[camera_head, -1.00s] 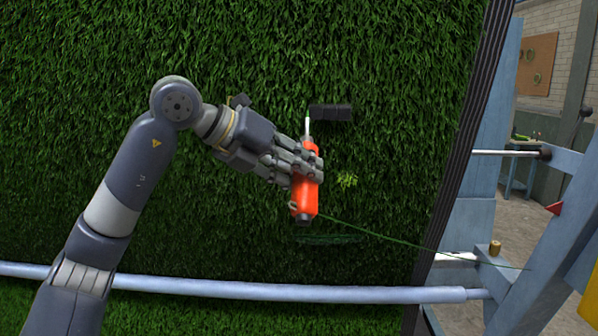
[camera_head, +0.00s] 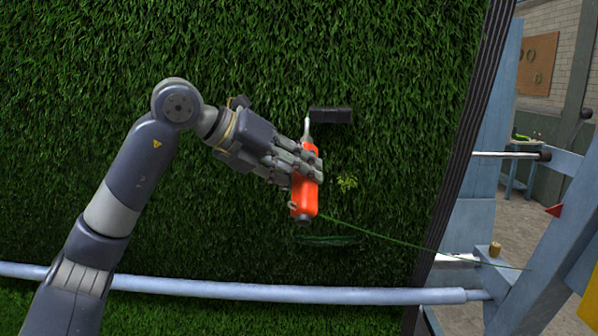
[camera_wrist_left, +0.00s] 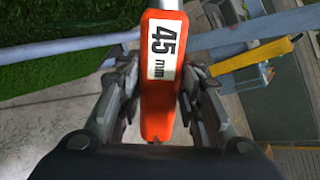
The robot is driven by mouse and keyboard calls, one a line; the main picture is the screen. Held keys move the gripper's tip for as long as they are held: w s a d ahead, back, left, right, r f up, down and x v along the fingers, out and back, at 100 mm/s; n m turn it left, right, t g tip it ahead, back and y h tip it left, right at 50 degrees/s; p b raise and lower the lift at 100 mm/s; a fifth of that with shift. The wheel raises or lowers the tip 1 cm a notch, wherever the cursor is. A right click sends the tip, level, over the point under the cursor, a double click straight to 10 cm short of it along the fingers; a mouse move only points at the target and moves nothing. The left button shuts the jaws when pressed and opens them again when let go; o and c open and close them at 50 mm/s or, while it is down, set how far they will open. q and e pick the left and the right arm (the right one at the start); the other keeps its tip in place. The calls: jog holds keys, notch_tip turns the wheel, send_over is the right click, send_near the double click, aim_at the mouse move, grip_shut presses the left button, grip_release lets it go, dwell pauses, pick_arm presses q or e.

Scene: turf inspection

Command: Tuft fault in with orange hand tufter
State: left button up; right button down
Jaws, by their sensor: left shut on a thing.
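The orange hand tufter (camera_head: 304,204) is held in my left gripper (camera_head: 305,163), whose fingers close around its body. Its metal tip points up, close to a dark block (camera_head: 331,116) against the turf. In the left wrist view the tufter (camera_wrist_left: 160,105) sits between both fingers and bears a "45 mm" label (camera_wrist_left: 162,58). A green yarn (camera_head: 400,240) runs from the tufter's lower end to the right. A small yellowish tuft mark (camera_head: 347,183) shows on the green turf (camera_head: 300,50), right of the gripper. My right gripper is not in view.
A pale blue roller bar (camera_head: 240,290) crosses below the turf. The turf's dark edge and a blue frame (camera_head: 545,220) stand at the right. A dark slit-like mark (camera_head: 330,239) lies below the tufter. A workshop with a pinboard (camera_head: 538,64) shows beyond.

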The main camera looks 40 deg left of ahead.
pick_arm(q)
jog(key=shift+w+a+r+p, duration=0.25)
jog(key=shift+w+a+p, duration=0.15)
jog(key=shift+w+p, duration=0.2)
jog(key=shift+w+a+r+p, duration=0.25)
jog(key=shift+w+a+p, duration=0.1)
jog(key=shift+w+p, duration=0.25)
dwell(0.5)
jog(key=shift+d, duration=0.1)
